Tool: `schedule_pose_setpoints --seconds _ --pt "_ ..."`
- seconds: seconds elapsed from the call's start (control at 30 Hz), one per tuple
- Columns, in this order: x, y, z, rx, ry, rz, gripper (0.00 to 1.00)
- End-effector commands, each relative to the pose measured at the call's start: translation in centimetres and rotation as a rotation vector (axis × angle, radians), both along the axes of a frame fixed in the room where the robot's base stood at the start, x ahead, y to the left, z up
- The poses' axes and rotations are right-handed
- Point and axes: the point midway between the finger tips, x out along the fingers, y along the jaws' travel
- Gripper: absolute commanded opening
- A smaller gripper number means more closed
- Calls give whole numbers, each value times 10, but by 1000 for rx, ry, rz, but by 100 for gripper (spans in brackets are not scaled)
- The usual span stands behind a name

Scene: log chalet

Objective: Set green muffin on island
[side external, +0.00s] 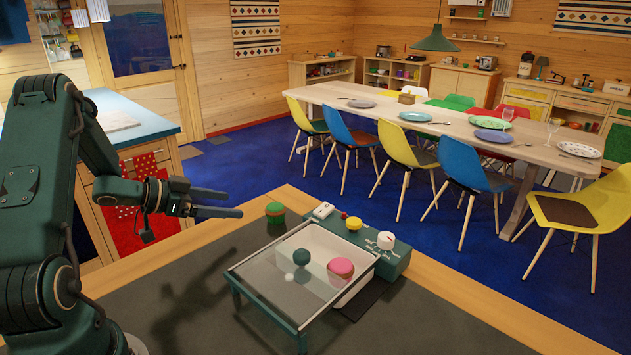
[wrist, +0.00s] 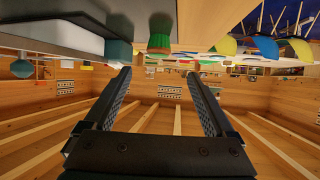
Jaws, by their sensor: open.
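The green muffin (side external: 275,212), with a green top and a browner lower part, stands upright on the dark mat near the table's far edge. It also shows in the wrist view (wrist: 160,42), which looks upside down. My gripper (side external: 233,203) is open and empty, held roughly level to the left of the muffin, with its fingers pointing toward it and a gap between. In the wrist view its fingers (wrist: 158,74) are spread, with nothing between them. A blue-topped counter (side external: 145,126) with drawers at the left looks like the island; part of it is hidden behind my arm.
A glass-topped teal frame (side external: 268,303) stands right of the muffin, with a pink muffin (side external: 341,268) and a dark teal piece (side external: 301,257) in its area. A teal box (side external: 392,262) with a white dial stands behind. A pale board (side external: 115,121) lies on the counter.

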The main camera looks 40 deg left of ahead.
Motion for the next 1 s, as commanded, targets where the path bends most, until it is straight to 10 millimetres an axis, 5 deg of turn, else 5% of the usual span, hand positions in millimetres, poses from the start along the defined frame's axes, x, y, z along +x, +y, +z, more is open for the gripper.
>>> schedule_pose_setpoints --seconds 0.17,0.3,0.47,0.67,1.0 --pt "22 5 27 149 17 85 89" --pt "38 1 68 303 45 226 89" --pt "29 -22 107 377 105 377 89" --pt "-16 -81 127 321 238 466 89" --pt "-127 -201 105 98 545 268 89"
